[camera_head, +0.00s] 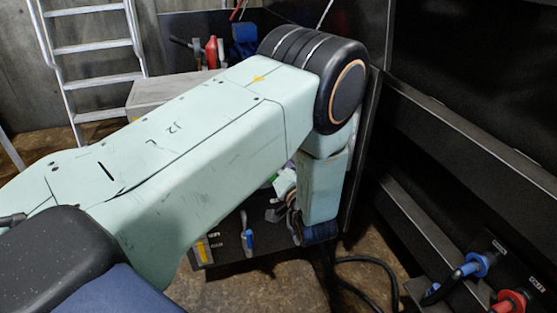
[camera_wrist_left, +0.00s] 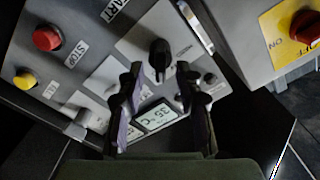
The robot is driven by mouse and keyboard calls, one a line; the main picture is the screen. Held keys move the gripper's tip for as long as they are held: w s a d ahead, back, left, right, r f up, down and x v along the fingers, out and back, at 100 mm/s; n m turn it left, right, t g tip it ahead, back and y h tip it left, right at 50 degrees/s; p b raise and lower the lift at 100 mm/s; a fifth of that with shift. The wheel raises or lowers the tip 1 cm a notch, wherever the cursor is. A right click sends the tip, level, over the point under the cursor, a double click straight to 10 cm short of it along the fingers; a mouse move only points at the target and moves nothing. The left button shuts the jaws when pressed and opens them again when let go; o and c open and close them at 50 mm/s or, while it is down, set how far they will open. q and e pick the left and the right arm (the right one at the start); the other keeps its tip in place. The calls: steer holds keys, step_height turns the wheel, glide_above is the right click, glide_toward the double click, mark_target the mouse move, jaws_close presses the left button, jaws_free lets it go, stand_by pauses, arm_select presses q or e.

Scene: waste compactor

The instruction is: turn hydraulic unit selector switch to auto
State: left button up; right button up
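A black selector switch (camera_wrist_left: 158,56) sits on a grey control panel (camera_wrist_left: 200,55) in the left wrist view. Its handle runs roughly up and down in the picture; the position labels near it are too small to read. My left gripper (camera_wrist_left: 159,72) is open, with a fingertip on either side of the lower part of the switch and visible gaps between. I cannot tell how far the tips are from the panel. In the head view my left arm hides the switch and most of the gripper. My right gripper is in neither view.
The panel also carries a red STOP button (camera_wrist_left: 47,38), a yellow button (camera_wrist_left: 25,80) and a temperature display (camera_wrist_left: 157,116). A red knob (camera_wrist_left: 305,25) on a yellow plate is at upper right. In the head view, a ladder (camera_head: 95,48) stands at left and blue-handled valve (camera_head: 470,268) at lower right.

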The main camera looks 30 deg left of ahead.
arm_select(q)
steer(key=shift+x, duration=0.9)
jaws_close()
